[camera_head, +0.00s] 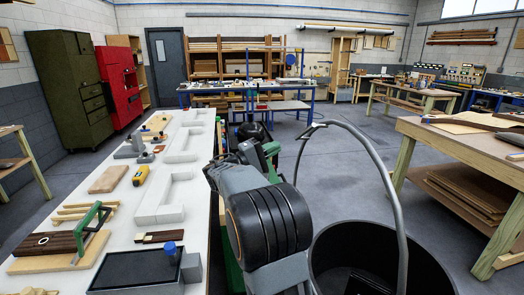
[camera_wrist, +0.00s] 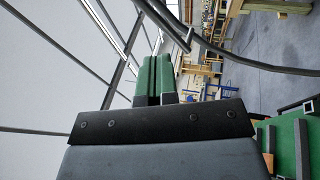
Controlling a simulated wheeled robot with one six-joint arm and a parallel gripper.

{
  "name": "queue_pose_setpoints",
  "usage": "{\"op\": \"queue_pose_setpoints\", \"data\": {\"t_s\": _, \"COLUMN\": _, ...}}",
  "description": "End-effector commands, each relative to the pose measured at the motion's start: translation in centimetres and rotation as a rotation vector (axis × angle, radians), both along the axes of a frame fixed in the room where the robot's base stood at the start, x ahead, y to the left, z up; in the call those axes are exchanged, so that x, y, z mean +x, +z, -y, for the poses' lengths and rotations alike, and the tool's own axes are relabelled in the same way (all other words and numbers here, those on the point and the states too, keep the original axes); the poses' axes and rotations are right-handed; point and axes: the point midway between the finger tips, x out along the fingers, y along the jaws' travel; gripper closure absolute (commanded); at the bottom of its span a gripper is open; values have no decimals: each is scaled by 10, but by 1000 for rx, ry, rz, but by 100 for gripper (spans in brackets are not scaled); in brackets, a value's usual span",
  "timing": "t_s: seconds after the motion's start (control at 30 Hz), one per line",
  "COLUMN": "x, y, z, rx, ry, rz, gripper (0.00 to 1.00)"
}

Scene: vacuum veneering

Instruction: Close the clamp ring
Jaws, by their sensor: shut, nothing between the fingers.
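A grey curved hoop (camera_head: 375,160), which looks like the clamp ring, stands raised over a round black vessel (camera_head: 335,245) at the lower right of the head view. A small flat tab sits near its top left. The hoop also crosses the top right of the wrist view (camera_wrist: 245,58). My gripper (camera_head: 272,150) is shut and empty, left of the hoop; its green fingers lie together in the wrist view (camera_wrist: 153,75). They appear apart from the hoop, though the exact gap is unclear. The hoop's lower ends are hidden or cut off.
A long white bench (camera_head: 120,215) at left carries a green-handled tool (camera_head: 92,225), a yellow tool (camera_head: 140,175), boards and a dark tray (camera_head: 135,270). A wooden table (camera_head: 440,135) stands at right. Open grey floor (camera_head: 350,125) lies beyond the vessel.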

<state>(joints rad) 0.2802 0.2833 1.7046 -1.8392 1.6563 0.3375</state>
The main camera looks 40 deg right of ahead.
Motion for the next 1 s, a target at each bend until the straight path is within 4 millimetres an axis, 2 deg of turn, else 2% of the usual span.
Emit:
{"op": "queue_pose_setpoints", "data": {"t_s": 0.1, "x": -6, "y": 9, "z": 22, "rx": 0, "ry": -3, "rz": 1, "gripper": 100}}
{"op": "queue_pose_setpoints", "data": {"t_s": 0.4, "x": -15, "y": 20, "z": 60, "rx": 1, "ry": 2, "rz": 0, "gripper": 100}}
{"op": "queue_pose_setpoints", "data": {"t_s": 0.63, "x": -18, "y": 22, "z": 73, "rx": 1, "ry": 5, "rz": 0, "gripper": 100}}
{"op": "queue_pose_setpoints", "data": {"t_s": 1.0, "x": -18, "y": 22, "z": 74, "rx": 2, "ry": 6, "rz": 0, "gripper": 100}}
